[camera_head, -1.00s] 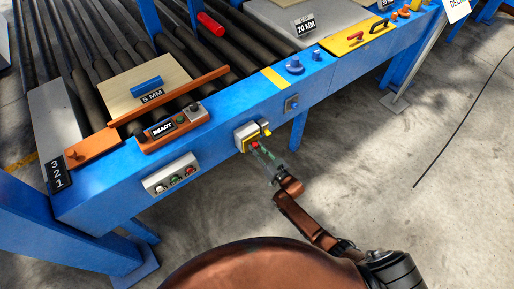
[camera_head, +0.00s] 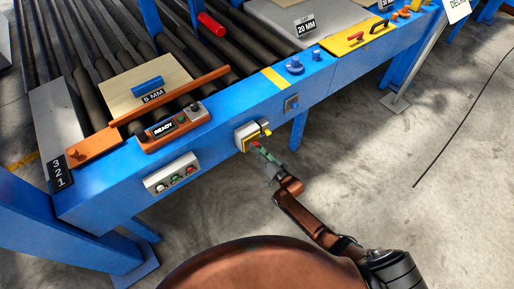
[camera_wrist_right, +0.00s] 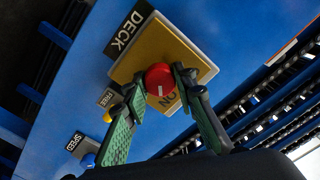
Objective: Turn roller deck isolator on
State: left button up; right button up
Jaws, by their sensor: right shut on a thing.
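The roller deck isolator is a pale box with a yellow plate (camera_head: 247,138) on the front of the blue frame; the plate (camera_wrist_right: 150,48) also shows in the right wrist view. Its red round knob (camera_wrist_right: 160,78) has a white mark on its lower side, near the partly covered word ON. A black DECK label (camera_wrist_right: 130,30) is beside the plate. My right gripper (camera_head: 260,149) is at the knob. In the right wrist view its two green-padded fingers (camera_wrist_right: 158,84) are shut on the knob, one on each side. My left gripper is not in view.
A FREE label (camera_wrist_right: 106,98) with a small yellow knob and a SPEED label (camera_wrist_right: 75,141) with a blue knob are close to the isolator. A three-button box (camera_head: 171,174) is to its left on the frame. The floor (camera_head: 370,160) in front is clear.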

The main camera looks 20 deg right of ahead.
jog(key=o, duration=1.2)
jog(key=shift+c, duration=0.2)
jog(key=shift+s, duration=0.1)
jog(key=v, duration=1.1)
jog(key=shift+s+d, duration=0.15)
jog(key=shift+s, duration=0.25)
